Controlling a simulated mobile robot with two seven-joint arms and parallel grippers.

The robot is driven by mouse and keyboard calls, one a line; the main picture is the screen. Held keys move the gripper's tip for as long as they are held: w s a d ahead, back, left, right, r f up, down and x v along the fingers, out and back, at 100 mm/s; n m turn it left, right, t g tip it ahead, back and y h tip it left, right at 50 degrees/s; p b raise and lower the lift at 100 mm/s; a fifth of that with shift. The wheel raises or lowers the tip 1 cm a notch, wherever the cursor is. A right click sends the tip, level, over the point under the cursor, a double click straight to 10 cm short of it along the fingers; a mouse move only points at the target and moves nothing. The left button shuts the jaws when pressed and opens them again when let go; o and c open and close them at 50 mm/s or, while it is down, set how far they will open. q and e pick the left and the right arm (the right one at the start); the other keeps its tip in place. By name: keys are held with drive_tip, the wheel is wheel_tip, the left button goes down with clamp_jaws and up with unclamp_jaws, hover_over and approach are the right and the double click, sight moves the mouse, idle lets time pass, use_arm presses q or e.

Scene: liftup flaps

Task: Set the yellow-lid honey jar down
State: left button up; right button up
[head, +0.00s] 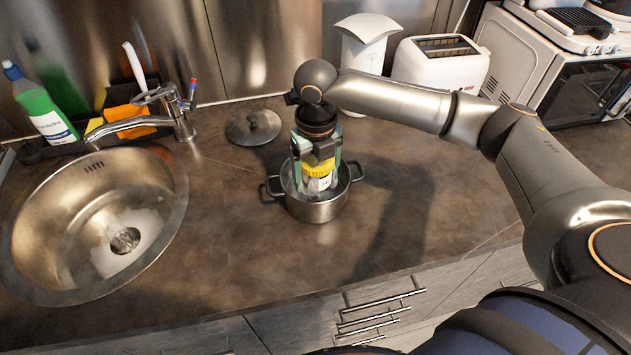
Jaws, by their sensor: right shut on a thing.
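The honey jar (319,184) has a yellow lid and a pale label. It is upright, with its lower part inside a steel pot (316,211) on the counter. My right gripper (318,172) points down from above and is shut on the jar, with one finger on each side of it. The pot's near wall hides the jar's base, so I cannot tell whether it touches the pot's bottom. My left gripper is not in view.
A pot lid (254,127) lies on the counter (228,215) behind the pot. A sink (60,222) with a faucet (150,121) is at left. A toaster (440,62) and a microwave (520,60) stand at the back right. The counter left of the pot is clear.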

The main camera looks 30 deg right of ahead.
sight(315, 184)
drive_tip(key=shift+w+f, duration=0.25)
drive_tip(key=shift+f, duration=1.55)
drive_tip(key=shift+f, duration=0.1)
drive_tip(key=o, duration=1.6)
drive_tip(key=shift+c, duration=0.2)
wheel_tip(315, 184, up, 12)
drive_tip(key=shift+r, duration=0.15)
